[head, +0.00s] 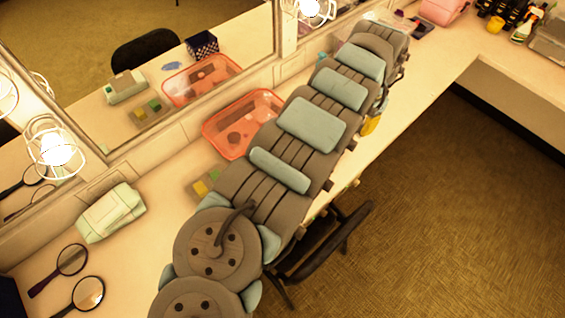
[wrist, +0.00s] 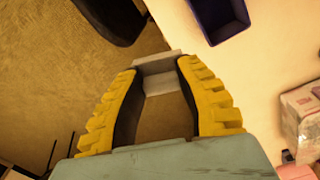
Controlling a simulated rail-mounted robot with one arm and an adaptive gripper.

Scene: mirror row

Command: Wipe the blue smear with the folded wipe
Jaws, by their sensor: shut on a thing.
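My gripper (wrist: 158,68) has yellow ribbed fingers with dark inner pads, shut on a pale, flat folded wipe (wrist: 158,86) in the wrist view. The wipe spans between the fingertips, above the counter's edge. In the head view only a bit of yellow finger (head: 371,123) shows beside my arm, which hides the rest and the wipe. A blue smear (head: 172,66) shows in the mirror area in the head view. I cannot tell if it is on the glass or a reflection. No smear is visible in the wrist view.
A red-orange tray (head: 211,133) stands on the counter beside my arm. A pale green wipes pack (head: 110,213) and hand mirrors (head: 88,293) lie at left. A dark blue box (wrist: 218,18) stands near my gripper. Bulbs (head: 57,150) jut from the mirror wall. A dark chair is below.

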